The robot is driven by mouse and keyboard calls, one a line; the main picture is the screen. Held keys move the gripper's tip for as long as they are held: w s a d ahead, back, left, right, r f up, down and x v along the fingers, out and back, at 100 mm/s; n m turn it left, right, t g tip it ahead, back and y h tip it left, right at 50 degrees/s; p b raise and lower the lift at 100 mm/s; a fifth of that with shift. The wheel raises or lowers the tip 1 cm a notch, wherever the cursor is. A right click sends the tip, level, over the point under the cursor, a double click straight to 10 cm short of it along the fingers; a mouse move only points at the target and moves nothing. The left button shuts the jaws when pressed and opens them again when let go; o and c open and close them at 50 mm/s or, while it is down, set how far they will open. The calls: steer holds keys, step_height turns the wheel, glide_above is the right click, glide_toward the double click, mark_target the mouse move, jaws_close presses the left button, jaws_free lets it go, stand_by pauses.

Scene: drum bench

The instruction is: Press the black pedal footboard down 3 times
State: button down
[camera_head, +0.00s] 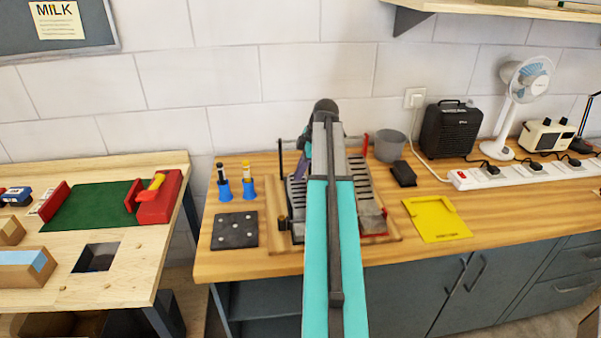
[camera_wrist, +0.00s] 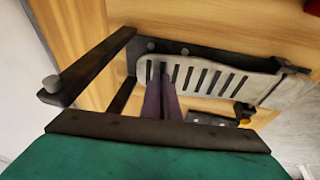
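Two slotted grey footboards stand side by side on a wooden base on the bench. The left pedal, with black fittings (camera_head: 297,193), is partly hidden by my arm; its slotted footboard (camera_wrist: 215,81) crosses the wrist view, beside a dark post and frame. The right pedal (camera_head: 358,178) has red fittings. My gripper's purple fingers (camera_wrist: 161,80) lie together, shut and empty, with tips over the end of the footboard by the dark crossbar. I cannot tell whether they touch it.
A black pad (camera_head: 235,230) and blue holders (camera_head: 249,189) stand left of the pedals. A grey cup (camera_head: 390,146), a small black block (camera_head: 403,174) and a yellow tray (camera_head: 437,220) are to the right. A power strip (camera_head: 530,175) lies farther right. A wall stands behind.

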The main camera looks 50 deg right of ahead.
steer(key=shift+f, duration=0.2)
step_height(320, 180, up, 5)
steer(key=p, duration=0.2)
steer(key=shift+s+a+p, duration=0.1)
steer(key=shift+a+p, duration=0.05)
steer(key=shift+p, duration=0.25)
steer(key=shift+d+r+b, duration=0.1)
steer(key=shift+d+b, duration=0.15)
steer(key=shift+b, duration=0.2)
steer(key=d+r+b, duration=0.2)
steer(key=d+r, duration=0.1)
steer(key=r, duration=0.5)
steer(key=shift+s+r, duration=0.25)
steer(key=shift+r, duration=0.05)
steer(key=shift+s, duration=0.1)
